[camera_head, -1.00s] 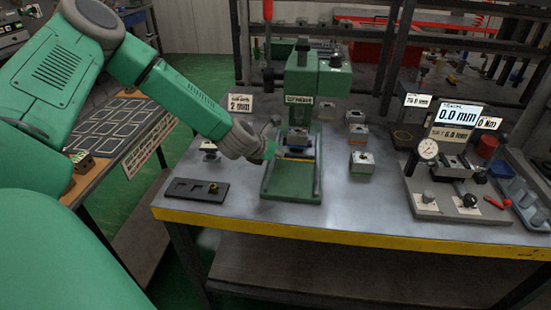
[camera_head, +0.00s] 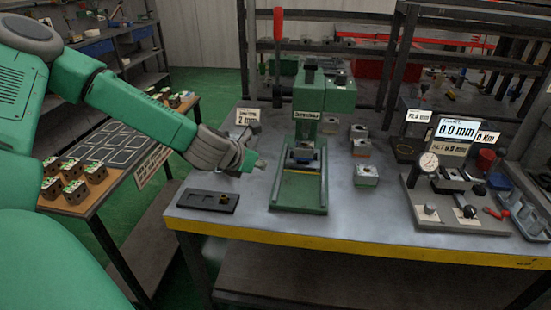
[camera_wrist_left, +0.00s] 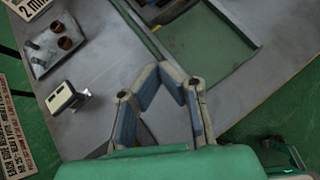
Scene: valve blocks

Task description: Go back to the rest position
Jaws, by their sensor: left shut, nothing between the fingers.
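My left gripper (camera_head: 252,160) hangs over the workbench, left of the green press (camera_head: 305,150), apart from it. It is shut and empty. In the left wrist view its fingertips (camera_wrist_left: 172,72) meet above the grey bench top, near the edge of the green press base (camera_wrist_left: 215,50). A block (camera_head: 304,155) sits in the press. My right gripper does not show in either view.
Several valve blocks (camera_head: 366,175) stand right of the press. A gauge fixture (camera_head: 450,190) stands further right. A side table (camera_head: 110,170) holds several blocks.

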